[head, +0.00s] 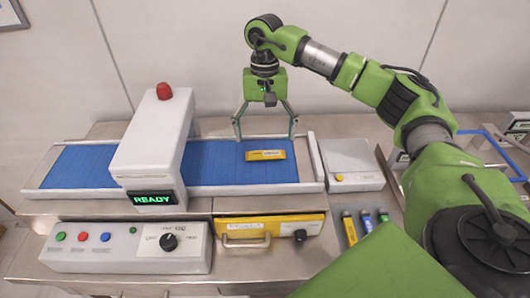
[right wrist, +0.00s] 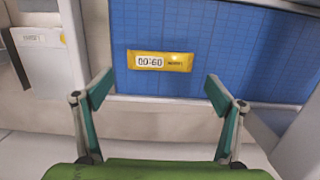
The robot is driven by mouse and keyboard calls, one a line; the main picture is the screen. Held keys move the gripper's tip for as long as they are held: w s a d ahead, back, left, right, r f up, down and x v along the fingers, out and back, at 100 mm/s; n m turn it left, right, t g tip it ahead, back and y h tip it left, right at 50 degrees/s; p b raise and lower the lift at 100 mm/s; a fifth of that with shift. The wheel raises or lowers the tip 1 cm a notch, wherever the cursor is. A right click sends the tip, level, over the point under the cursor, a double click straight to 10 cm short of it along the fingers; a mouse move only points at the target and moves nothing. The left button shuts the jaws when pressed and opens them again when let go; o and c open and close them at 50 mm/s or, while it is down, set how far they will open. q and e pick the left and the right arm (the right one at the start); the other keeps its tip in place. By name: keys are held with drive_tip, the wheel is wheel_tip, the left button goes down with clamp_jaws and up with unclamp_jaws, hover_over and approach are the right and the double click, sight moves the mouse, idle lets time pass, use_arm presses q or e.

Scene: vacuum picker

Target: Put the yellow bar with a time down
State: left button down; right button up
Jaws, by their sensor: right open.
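The yellow bar (head: 265,155) lies flat on the blue belt (head: 215,165), right of the grey housing. In the right wrist view the yellow bar (right wrist: 160,61) shows a white field with a time that seems to read 00:60. My right gripper (head: 266,128) hangs down above the belt with its fingers spread wide. It is open and empty, apart from the bar. In the right wrist view the bar lies beyond and between the fingertips of my right gripper (right wrist: 160,92). My left gripper is not in view.
A grey housing (head: 150,140) with a red lamp and a READY display (head: 153,199) spans the belt. In front are a control panel (head: 118,247) and a yellow drawer (head: 270,229). A pale flat device (head: 350,158) and small coloured sticks (head: 366,222) are at right.

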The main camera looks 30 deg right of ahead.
sight(265, 153)
drive_tip(key=f, duration=0.1)
drive_tip(key=f+p, duration=0.1)
drive_tip(key=s+f+p, duration=0.1)
drive_tip(key=shift+a+f, duration=0.15)
drive_tip(key=shift+a, duration=0.1)
drive_tip(key=shift+w+f, duration=0.1)
drive_tip(key=shift+f, duration=0.4)
drive_tip(key=c, duration=1.2)
drive_tip(key=shift+r, duration=0.1)
